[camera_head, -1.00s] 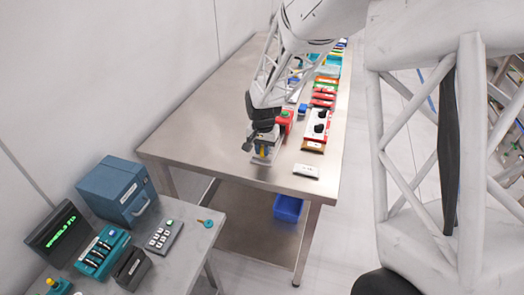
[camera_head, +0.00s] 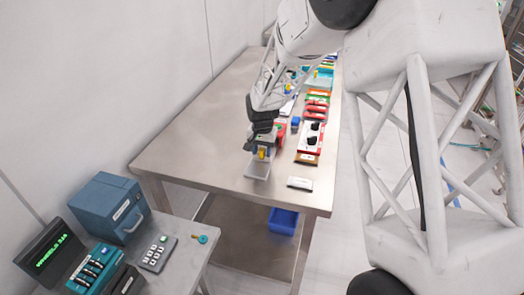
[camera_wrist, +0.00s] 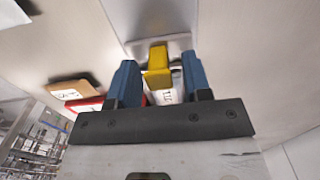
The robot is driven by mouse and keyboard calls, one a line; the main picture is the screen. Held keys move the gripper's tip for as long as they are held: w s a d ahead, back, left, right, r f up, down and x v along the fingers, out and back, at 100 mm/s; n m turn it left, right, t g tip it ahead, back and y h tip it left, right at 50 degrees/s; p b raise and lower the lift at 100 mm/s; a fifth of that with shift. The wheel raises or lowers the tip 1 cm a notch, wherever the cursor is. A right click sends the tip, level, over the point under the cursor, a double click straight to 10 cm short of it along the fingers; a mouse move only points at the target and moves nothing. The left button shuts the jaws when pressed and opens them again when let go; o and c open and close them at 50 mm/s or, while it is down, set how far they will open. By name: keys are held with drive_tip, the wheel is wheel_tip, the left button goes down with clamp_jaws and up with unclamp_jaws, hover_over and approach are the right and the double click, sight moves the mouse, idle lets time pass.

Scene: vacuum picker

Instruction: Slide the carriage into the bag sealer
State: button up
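A grey tray-like piece (camera_head: 257,173), which I take for the carriage, lies near the front of the steel table in the head view. A yellow upright tab (camera_head: 262,153) rises at it, and my gripper (camera_head: 263,148) is right at this tab. In the wrist view the yellow tab (camera_wrist: 158,60) stands between the two blue fingers of my gripper (camera_wrist: 157,75). Gaps seem to show on both sides, so the fingers look open around it; contact is not visible. The grey piece (camera_wrist: 180,43) shows beyond the tab. I cannot surely pick out the bag sealer; my gripper hides part of this area.
A red device with black knobs (camera_head: 311,136) and a red-green item (camera_head: 281,132) stand close to my gripper. A white labelled plate (camera_head: 300,183) lies at the front right. Several devices line the table behind. The left of the steel table (camera_head: 195,130) is clear.

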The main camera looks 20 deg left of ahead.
drive_tip(key=shift+r, duration=0.1)
drive_tip(key=shift+r, duration=3.8)
drive_tip(key=shift+d, duration=0.1)
drive_tip(key=shift+s+d+r, duration=0.1)
drive_tip(key=shift+d+r, duration=0.05)
drive_tip(key=shift+r, duration=0.05)
drive_tip(key=s+d+r, duration=0.5)
drive_tip(key=d, duration=0.3)
drive_tip(key=s+d+r+t, duration=0.1)
drive_tip(key=s+d+r, duration=0.35)
drive_tip(key=d, duration=0.35)
drive_tip(key=s+d+r, duration=0.5)
drive_tip(key=d, duration=0.4)
drive_tip(key=s+d, duration=0.7)
drive_tip(key=s, duration=0.5)
drive_tip(key=s+d+t, duration=0.1)
drive_tip(key=s+d, duration=0.7)
drive_tip(key=s, duration=0.5)
drive_tip(key=shift+s+f+t, duration=0.15)
drive_tip(key=shift+s+t, duration=0.1)
drive_tip(key=shift+t, duration=0.05)
